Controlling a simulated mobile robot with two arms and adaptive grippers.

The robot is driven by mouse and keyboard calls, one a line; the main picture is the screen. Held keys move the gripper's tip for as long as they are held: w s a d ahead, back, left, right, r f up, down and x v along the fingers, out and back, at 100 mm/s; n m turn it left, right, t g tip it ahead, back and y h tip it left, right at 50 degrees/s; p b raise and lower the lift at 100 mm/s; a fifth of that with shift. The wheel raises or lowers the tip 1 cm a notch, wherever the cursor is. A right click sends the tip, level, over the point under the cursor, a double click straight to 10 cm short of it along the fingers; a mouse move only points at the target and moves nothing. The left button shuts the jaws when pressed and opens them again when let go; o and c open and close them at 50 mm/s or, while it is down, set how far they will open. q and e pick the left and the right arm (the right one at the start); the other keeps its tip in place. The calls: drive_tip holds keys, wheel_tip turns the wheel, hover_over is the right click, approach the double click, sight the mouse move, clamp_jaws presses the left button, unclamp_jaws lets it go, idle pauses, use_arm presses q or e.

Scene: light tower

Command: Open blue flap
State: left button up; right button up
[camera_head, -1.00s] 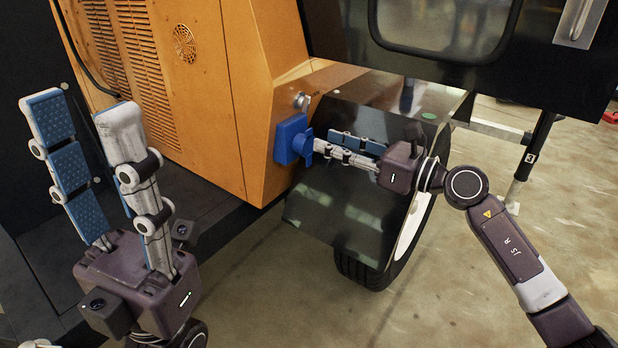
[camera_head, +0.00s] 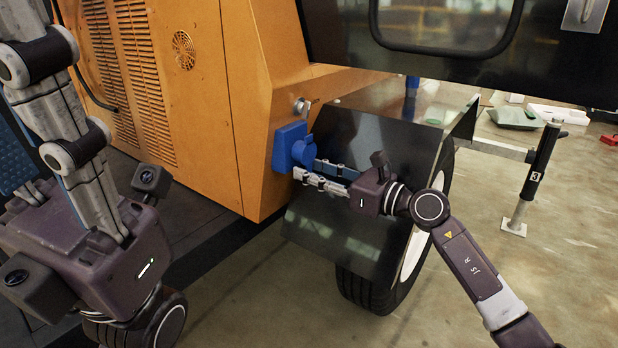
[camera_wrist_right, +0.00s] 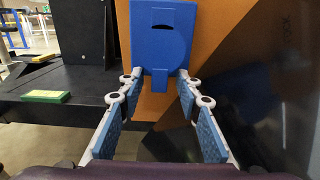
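The blue flap (camera_head: 305,154) is part of a blue socket box (camera_head: 285,146) on the orange machine's corner. In the right wrist view the blue box face (camera_wrist_right: 163,35) fills the top middle, with a narrower blue tab (camera_wrist_right: 159,79) hanging below it. My right gripper (camera_head: 305,170) is just below and right of the flap in the head view. Its fingers are apart, one on each side of the tab in the wrist view (camera_wrist_right: 158,85); I cannot tell whether they touch it. My left gripper (camera_head: 28,110) is open and empty at the left, partly out of frame.
A metal lock (camera_head: 302,106) sits just above the box. A dark fender (camera_head: 345,225) and tyre (camera_head: 370,292) are close behind my right gripper. A black post (camera_head: 541,160) stands at right. The floor at lower middle is clear.

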drive_tip(key=shift+w+a, duration=0.3)
drive_tip(key=shift+a, duration=0.15)
clamp_jaws()
